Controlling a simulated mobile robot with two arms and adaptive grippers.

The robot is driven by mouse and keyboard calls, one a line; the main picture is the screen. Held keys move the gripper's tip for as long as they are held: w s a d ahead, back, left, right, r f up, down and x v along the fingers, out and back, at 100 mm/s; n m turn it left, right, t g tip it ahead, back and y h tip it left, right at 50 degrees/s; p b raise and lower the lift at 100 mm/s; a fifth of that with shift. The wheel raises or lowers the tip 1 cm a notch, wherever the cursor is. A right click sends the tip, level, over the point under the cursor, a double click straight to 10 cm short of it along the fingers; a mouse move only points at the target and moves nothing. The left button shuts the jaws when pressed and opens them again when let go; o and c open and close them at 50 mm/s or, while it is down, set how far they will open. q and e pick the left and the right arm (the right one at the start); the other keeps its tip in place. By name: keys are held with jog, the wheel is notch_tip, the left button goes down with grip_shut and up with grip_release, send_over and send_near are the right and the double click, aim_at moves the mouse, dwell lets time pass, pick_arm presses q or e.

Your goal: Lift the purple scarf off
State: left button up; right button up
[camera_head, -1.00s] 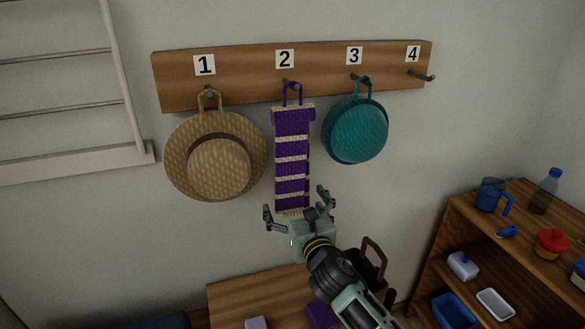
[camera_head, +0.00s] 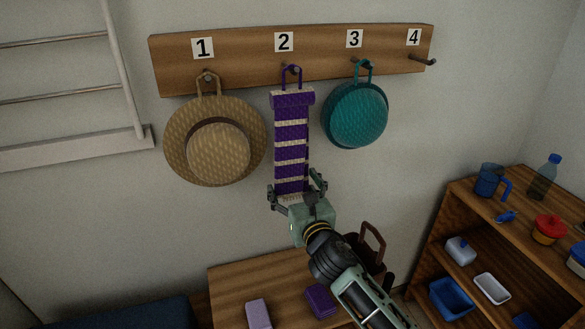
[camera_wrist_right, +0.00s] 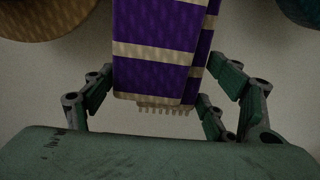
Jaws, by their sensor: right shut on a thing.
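The purple scarf (camera_head: 291,140) with cream stripes hangs by its purple loop from the peg under number 2. The loop is still over the peg (camera_head: 293,70). My left gripper is not in view.
A straw hat (camera_head: 218,145) hangs left of the scarf on peg 1, and a teal hat (camera_head: 355,115) hangs close on its right on peg 3. Peg 4 (camera_head: 425,60) is bare. A wooden bench (camera_head: 235,285) stands below, and a loaded shelf (camera_head: 440,235) stands at right.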

jog(key=shift+r, duration=0.15)
jog(key=shift+s+d+r, duration=0.15)
jog(key=shift+s+r, duration=0.25)
jog(key=s+d+r+p, duration=0.4)
jog(key=s+r+p, duration=0.2)
jog(key=s+r, duration=0.4)
jog(key=shift+s, duration=1.25)
jog(key=p+v, duration=0.1)
jog(key=v, duration=1.3)
